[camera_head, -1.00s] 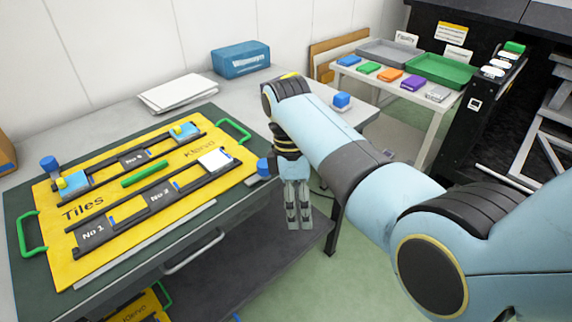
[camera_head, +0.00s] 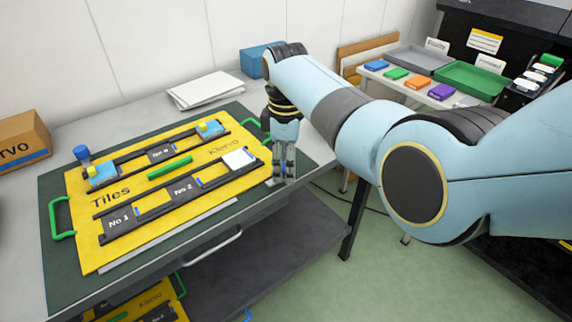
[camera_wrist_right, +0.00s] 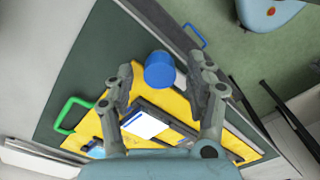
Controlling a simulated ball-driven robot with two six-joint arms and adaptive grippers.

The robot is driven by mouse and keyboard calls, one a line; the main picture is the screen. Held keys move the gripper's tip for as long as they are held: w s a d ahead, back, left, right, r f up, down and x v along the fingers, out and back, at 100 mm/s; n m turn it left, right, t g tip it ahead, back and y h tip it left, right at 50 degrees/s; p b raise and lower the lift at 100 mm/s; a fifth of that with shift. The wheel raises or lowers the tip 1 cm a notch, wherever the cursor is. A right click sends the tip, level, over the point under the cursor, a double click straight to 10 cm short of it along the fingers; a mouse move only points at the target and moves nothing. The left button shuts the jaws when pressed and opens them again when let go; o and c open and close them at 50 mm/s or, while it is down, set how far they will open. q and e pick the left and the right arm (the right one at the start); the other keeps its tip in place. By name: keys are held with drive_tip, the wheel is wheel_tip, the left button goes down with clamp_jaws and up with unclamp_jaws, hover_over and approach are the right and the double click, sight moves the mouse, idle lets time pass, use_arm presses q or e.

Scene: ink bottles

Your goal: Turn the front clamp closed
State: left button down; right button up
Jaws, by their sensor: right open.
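The yellow board (camera_head: 133,237) marked "Tiles" lies on the dark green mat, with black rails, tiles and green handles. My right gripper (camera_head: 284,178) hangs fingers down at the board's right end. It hides the front clamp in the head view. In the right wrist view the front clamp's blue round knob (camera_wrist_right: 159,70) sits between the two open fingers of the gripper (camera_wrist_right: 160,78), with no contact to be seen. Another blue knob (camera_head: 82,153) stands at the board's left end. My left gripper is not in view.
A white paper stack (camera_head: 205,91) and a blue box (camera_head: 258,60) stand behind the mat. A cardboard box (camera_head: 20,140) is at the left. A side table with grey and green trays (camera_head: 470,80) is at the back right. A drawer handle (camera_head: 205,250) juts from the table front.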

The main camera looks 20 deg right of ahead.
drive_tip(key=shift+f, duration=0.3)
clamp_jaws()
